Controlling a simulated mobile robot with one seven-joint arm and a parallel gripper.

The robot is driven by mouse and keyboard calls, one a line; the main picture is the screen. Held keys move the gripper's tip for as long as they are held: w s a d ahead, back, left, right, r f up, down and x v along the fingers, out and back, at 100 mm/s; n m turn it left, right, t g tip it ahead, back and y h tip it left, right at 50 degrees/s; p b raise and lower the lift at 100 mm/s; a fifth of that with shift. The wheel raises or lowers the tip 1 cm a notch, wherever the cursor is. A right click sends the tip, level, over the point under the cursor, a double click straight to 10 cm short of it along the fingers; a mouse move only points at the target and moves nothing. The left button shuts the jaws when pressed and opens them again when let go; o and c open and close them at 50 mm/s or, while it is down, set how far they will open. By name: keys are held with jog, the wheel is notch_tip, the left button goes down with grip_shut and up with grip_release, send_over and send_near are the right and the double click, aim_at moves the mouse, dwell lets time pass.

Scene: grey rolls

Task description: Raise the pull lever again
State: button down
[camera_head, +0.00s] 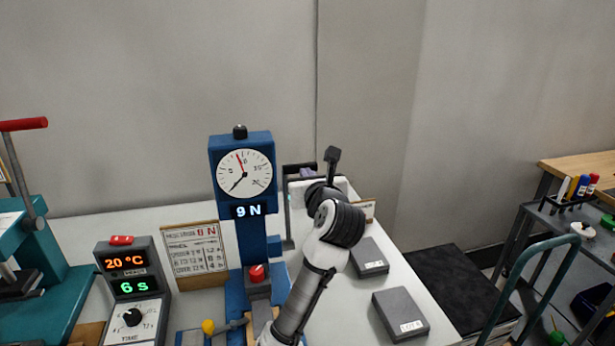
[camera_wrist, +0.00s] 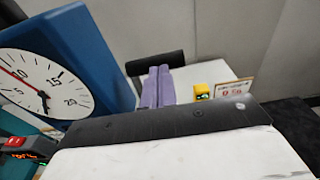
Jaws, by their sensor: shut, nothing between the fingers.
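A lever with a yellow ball knob (camera_head: 208,327) is at the foot of the blue pull tester (camera_head: 239,232), at the bottom of the head view. Its grey arm lies nearly level, and which lever the task means is not certain. The tester's dial and "9 N" display face me. The dial also shows at the left of the wrist view (camera_wrist: 42,85). My gripper (camera_head: 312,186) is behind my arm, right of the tester and far from the yellow knob. It is shut and empty; its fingertips are not clearly seen.
A timer box (camera_head: 133,285) and a chart card (camera_head: 194,256) stand left of the tester. A teal press with a red handle (camera_head: 24,125) is at far left. Two grey blocks lie right of my arm. Purple rolls (camera_wrist: 158,87) stand behind the tester.

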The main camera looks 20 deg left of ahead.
jog(key=shift+w+a+r, duration=0.3)
jog(key=shift+w+a, duration=0.3)
jog(key=shift+w, duration=0.25)
jog(key=shift+s+d+p, duration=0.1)
jog(key=shift+d+p, duration=0.1)
jog(key=shift+p, duration=0.1)
